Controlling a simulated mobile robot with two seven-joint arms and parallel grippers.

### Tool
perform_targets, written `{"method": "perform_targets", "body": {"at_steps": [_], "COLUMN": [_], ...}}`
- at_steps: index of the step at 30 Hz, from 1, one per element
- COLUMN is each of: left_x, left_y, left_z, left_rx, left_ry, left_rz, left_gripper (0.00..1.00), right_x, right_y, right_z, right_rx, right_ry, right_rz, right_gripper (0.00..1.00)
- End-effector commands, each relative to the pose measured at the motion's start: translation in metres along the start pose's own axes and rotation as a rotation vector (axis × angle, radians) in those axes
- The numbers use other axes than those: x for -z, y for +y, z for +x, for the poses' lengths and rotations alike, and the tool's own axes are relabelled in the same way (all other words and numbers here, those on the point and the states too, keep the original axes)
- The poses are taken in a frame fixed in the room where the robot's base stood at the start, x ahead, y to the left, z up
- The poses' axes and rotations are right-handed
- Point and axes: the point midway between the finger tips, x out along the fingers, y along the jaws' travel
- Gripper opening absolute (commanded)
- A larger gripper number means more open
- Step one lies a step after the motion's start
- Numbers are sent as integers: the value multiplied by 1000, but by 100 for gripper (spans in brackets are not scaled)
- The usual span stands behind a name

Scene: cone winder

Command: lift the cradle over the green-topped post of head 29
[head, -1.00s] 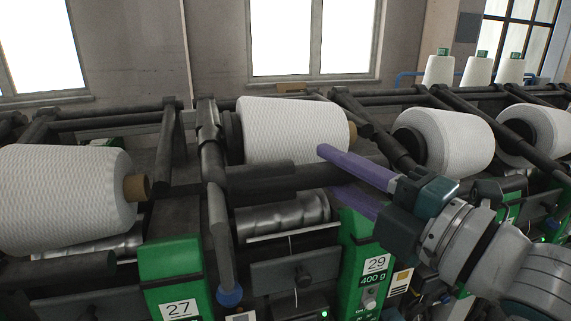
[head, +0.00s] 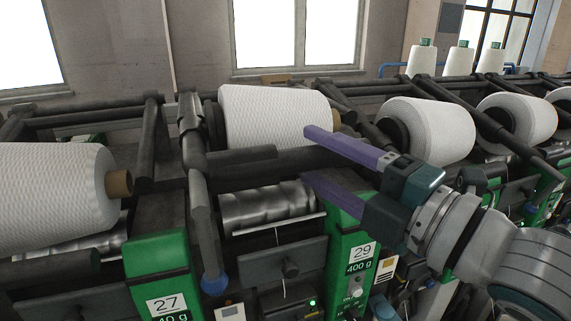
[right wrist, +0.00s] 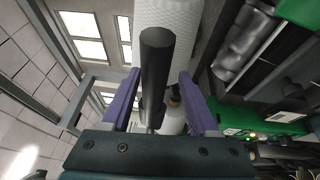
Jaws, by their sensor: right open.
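The green-topped post of head 29 (head: 347,222) stands right of centre in the head view, with a "29" label. The dark cradle (head: 255,172) of that head runs as a thick bar in front of a white yarn cone (head: 275,120). My right gripper (head: 305,155) is open, one purple finger above the bar's right part and one below, near the post's top. In the right wrist view the dark bar (right wrist: 156,75) lies between the two open fingers (right wrist: 157,103). I cannot tell whether either finger touches it. My left gripper is out of view.
Neighbouring heads carry white cones on the left (head: 55,195) and right (head: 430,130). The green housing of head 27 (head: 155,260) stands at lower left. A lever with a blue tip (head: 214,283) hangs left of head 29. A metal drum (head: 268,205) lies below the cone.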

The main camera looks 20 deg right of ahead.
Motion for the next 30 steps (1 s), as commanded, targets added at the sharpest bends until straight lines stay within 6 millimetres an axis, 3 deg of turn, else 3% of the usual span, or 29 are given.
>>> {"method": "perform_targets", "body": {"at_steps": [15, 21, 30], "left_x": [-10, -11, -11], "left_y": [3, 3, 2], "left_z": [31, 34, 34], "left_rx": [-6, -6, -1], "left_ry": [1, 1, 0], "left_rz": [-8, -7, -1], "left_gripper": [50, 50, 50], "right_x": [1, 1, 0], "right_y": [-4, -2, 0], "right_z": [-81, -93, -94], "right_rx": [3, 2, 1], "right_ry": [0, 2, 1], "right_rz": [0, 0, 0], "right_gripper": [61, 61, 61]}}
